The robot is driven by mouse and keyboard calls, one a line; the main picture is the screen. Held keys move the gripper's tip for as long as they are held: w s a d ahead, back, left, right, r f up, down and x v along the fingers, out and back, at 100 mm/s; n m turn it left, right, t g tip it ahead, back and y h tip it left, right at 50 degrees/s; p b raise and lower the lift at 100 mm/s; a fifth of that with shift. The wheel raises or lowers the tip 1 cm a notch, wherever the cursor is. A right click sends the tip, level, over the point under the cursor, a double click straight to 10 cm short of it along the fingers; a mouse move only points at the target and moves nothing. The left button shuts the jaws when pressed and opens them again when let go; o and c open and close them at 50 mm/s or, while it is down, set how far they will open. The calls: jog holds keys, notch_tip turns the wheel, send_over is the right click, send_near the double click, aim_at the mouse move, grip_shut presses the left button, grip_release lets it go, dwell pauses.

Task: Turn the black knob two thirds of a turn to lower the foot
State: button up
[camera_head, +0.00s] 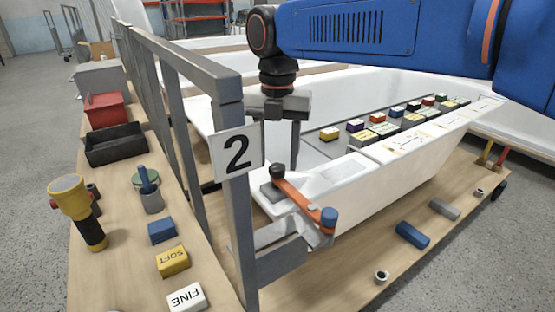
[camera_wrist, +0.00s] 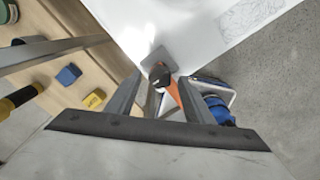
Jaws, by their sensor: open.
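The black knob (camera_head: 277,170) sits at the upper end of an orange crank arm (camera_head: 300,193) by the corner of the white tub shell. A blue cap (camera_head: 329,215) is at the crank's other end. My gripper (camera_head: 281,142) is open and points down just above the black knob. In the wrist view, the knob (camera_wrist: 159,74) appears between the two fingertips, with the orange arm (camera_wrist: 174,91) running toward the right finger. I see no clear contact. I cannot make out the foot.
A grey rail post with a number 2 sign (camera_head: 237,150) stands close left of my gripper. A side bench holds a yellow torch (camera_head: 70,195), sanding blocks and a black tray (camera_head: 115,147).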

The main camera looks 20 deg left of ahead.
jog(key=shift+f, duration=0.6)
jog(key=c, duration=1)
jog(key=shift+c, duration=0.2)
